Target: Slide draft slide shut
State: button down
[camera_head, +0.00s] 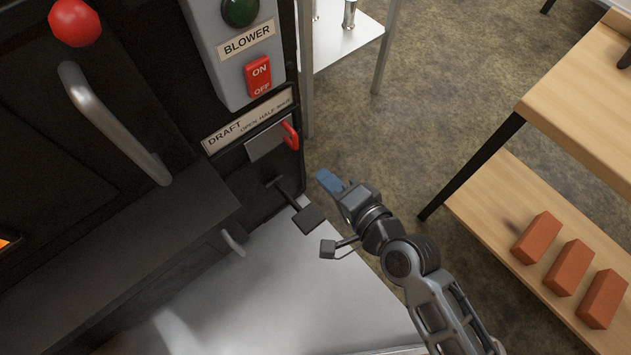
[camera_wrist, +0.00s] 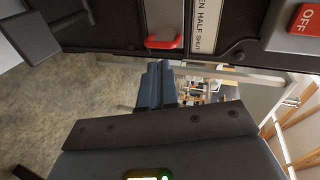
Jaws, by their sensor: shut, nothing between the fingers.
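The draft slide is a grey metal plate (camera_head: 266,143) with a red handle (camera_head: 291,135) at its right end. It sits under the draft label (camera_head: 248,120) on the black evaporator front, near the front's right edge. In the wrist view the red handle (camera_wrist: 165,43) is just ahead of the fingers, below the plate (camera_wrist: 163,17). My gripper (camera_head: 328,181) has blue fingers, shut and empty. It is to the lower right of the handle in the head view, apart from it. The fingers also show in the wrist view (camera_wrist: 157,85).
A black pedal-like lever (camera_head: 311,218) juts out below the slide, left of my gripper. The blower box (camera_head: 235,50) with a red switch (camera_head: 258,75) is above. A wooden shelf (camera_head: 510,215) with red bricks (camera_head: 568,267) stands right. Open floor lies between.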

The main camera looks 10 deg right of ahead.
jog(key=shift+m+y, duration=0.3)
jog(key=shift+y, duration=0.2)
jog(key=shift+s+a+f+b+x, duration=0.15)
jog(key=shift+b+x, duration=0.45)
jog(key=shift+x, duration=2)
jog(key=shift+s+a+b+x, duration=0.15)
jog(key=shift+b+x, duration=0.5)
jog(key=shift+x, duration=1.95)
jog(key=shift+s+a+f+b+x, duration=0.1)
jog(key=shift+b+x, duration=0.5)
jog(key=shift+x, duration=2)
jog(key=shift+w, duration=0.15)
jog(key=shift+w+d+b, duration=0.4)
jog(key=shift+d+b, duration=0.2)
jog(key=shift+s+a+r+p, duration=0.1)
jog(key=shift+s+a+p, duration=0.3)
jog(key=shift+a+p, duration=0.25)
jog(key=p, duration=0.2)
send_near(273, 140)
jog(key=shift+f+v, duration=0.2)
jog(key=shift+v, duration=1)
jog(key=shift+d, duration=0.15)
